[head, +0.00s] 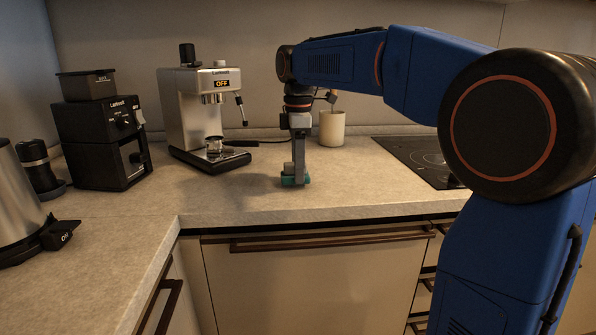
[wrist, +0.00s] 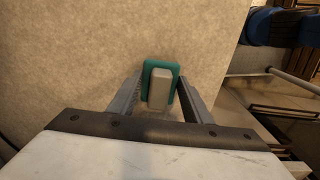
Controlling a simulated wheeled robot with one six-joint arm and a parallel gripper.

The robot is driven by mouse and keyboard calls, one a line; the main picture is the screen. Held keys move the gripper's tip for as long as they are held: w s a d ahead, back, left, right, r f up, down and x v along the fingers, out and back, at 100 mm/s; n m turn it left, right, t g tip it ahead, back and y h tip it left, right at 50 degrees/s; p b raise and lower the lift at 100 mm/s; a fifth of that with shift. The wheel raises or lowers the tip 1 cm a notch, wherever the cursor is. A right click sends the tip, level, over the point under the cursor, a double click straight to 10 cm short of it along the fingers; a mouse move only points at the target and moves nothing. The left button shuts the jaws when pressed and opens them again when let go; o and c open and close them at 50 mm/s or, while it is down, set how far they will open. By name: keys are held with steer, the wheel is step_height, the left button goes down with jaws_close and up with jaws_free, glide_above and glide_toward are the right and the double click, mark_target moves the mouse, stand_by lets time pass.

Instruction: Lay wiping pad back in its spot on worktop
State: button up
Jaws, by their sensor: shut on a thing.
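The wiping pad (head: 291,181) is a teal pad with a pale grey grip block on top. My gripper (head: 297,172) points straight down over the worktop (head: 240,196) and is shut on the pad. In the wrist view the pad (wrist: 175,70) lies between my two fingers (wrist: 160,100), which press on the sides of its grey block. The pad is at or just above the worktop, near the front edge; I cannot tell whether it touches. No marked spot for it shows.
An espresso machine (head: 192,115) stands behind left of my gripper, with a black grinder (head: 103,140) further left. A cream canister (head: 332,128) stands behind right. A black hob (head: 420,155) is to the right. The kettle (head: 18,205) is at far left. Worktop around the pad is clear.

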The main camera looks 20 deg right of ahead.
steer(key=shift+f, duration=0.55)
steer(key=shift+f, duration=0.1)
steer(key=o, duration=1)
step_height(320, 180, up, 12)
steer(key=shift+r, duration=0.1)
